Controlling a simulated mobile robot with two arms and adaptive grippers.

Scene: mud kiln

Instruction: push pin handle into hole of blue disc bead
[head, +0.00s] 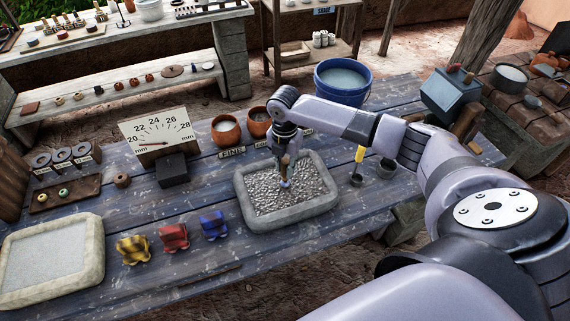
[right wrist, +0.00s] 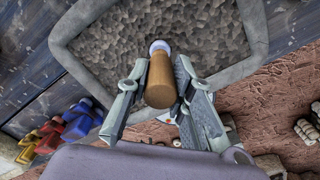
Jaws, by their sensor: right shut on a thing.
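My right gripper (head: 286,160) points down over the stone-rimmed tray of gravel (head: 240,189). In the right wrist view its two fingers are shut on a brown wooden pin handle (right wrist: 160,82). The handle's far end points at the gravel. A small blue disc bead (head: 285,184) shows at the lower end of the handle, against the gravel. In the right wrist view a pale blue-white rim of it (right wrist: 159,45) shows past the handle's end. The handle hides the bead's hole, so I cannot tell how far the handle is in it. My left gripper is not in view.
A dial gauge (head: 157,133) and two clay pots (head: 226,131) stand behind the tray. Yellow, red and blue striped pieces (head: 174,237) stand left of it. A yellow-handled tool (head: 358,160) stands right. A second pale tray (head: 98,262) lies at the far left.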

